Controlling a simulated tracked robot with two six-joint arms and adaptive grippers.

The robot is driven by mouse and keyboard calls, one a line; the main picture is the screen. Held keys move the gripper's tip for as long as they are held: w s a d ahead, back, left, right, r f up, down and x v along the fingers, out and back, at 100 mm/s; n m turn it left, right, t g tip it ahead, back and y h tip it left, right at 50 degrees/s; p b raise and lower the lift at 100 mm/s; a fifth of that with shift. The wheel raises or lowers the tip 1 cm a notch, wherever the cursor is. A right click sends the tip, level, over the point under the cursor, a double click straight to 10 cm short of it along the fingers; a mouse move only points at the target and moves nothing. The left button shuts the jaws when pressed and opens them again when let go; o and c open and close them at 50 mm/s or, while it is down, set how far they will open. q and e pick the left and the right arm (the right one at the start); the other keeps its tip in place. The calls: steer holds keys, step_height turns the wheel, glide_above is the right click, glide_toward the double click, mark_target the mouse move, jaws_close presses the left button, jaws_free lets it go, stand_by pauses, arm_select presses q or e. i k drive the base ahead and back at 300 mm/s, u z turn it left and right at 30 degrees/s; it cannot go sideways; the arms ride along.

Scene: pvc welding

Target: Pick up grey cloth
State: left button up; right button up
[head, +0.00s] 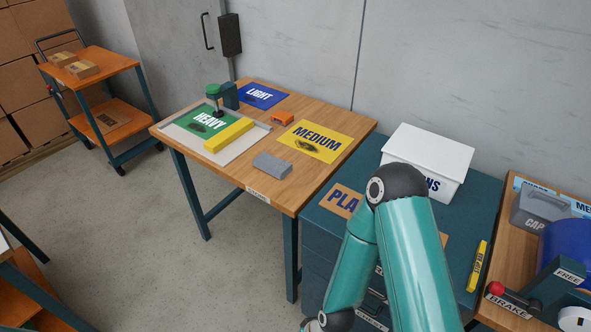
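A small grey rectangular item (272,164) lies on the wooden table near its front edge, between the yellow bar and the table's corner. It looks like a block or a folded cloth; I cannot tell which. No other grey cloth is clear in view. Neither of my grippers shows in the head view. One of my teal arms rises from the bottom right, bent at a dark elbow, with no gripper visible.
The wooden table (331,175) bears green HEAVY (215,118), blue LIGHT (262,94) and yellow MEDIUM (322,139) mats, a yellow bar (229,135) and an orange item (283,118). A white bin (428,152) stands on the teal cabinet (484,207). An orange-shelved cart (113,63) stands left.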

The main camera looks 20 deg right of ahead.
mark_target(278, 168)
steer(key=u, duration=0.15)
steer(key=i, duration=0.9)
steer(key=z, duration=0.05)
